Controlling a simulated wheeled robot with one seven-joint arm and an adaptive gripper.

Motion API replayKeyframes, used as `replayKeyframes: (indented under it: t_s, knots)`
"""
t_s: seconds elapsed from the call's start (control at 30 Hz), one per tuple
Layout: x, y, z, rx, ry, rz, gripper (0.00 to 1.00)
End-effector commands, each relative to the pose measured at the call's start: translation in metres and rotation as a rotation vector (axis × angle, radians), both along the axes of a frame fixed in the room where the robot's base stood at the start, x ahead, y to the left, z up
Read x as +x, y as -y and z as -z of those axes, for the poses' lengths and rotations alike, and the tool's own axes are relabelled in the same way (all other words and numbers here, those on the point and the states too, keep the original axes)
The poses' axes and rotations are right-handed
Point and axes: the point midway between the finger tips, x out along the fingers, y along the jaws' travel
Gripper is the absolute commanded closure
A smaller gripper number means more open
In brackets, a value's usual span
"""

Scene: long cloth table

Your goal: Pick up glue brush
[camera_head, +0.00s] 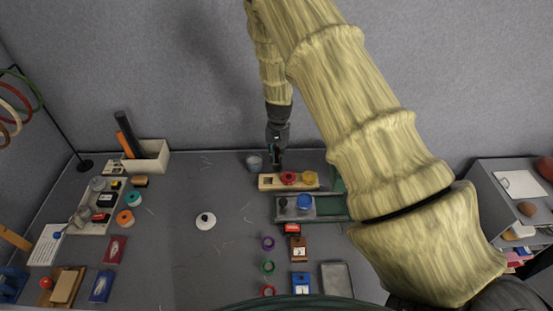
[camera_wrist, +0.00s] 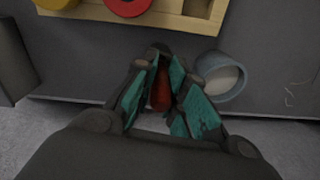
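A slim red-brown handle, which looks like the glue brush (camera_wrist: 161,91), lies between my finger pads in the wrist view; its far end is hidden among the dark fingertips. My gripper (camera_wrist: 162,78) has its teal pads drawn in close on both sides of the handle. In the head view my gripper (camera_head: 276,158) hangs at the back edge of the table, just right of a small grey-blue cup (camera_head: 254,163). The brush cannot be made out there. The cup (camera_wrist: 222,80) also shows right of my fingers in the wrist view.
A white lidded pot (camera_head: 205,221) stands left on fairly clear table. A white box (camera_head: 155,158) stands back left.

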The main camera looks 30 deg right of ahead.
Motion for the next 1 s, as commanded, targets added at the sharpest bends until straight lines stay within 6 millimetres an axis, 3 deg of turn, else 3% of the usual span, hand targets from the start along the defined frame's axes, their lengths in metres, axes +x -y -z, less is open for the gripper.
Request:
replayKeyframes:
  t_s: [0.47, 1.0]
  knots:
    - [0.001, 0.000, -0.009, -0.001, 0.002, -0.001, 1.00]
    - [0.001, 0.000, -0.081, -0.001, 0.002, -0.001, 1.00]
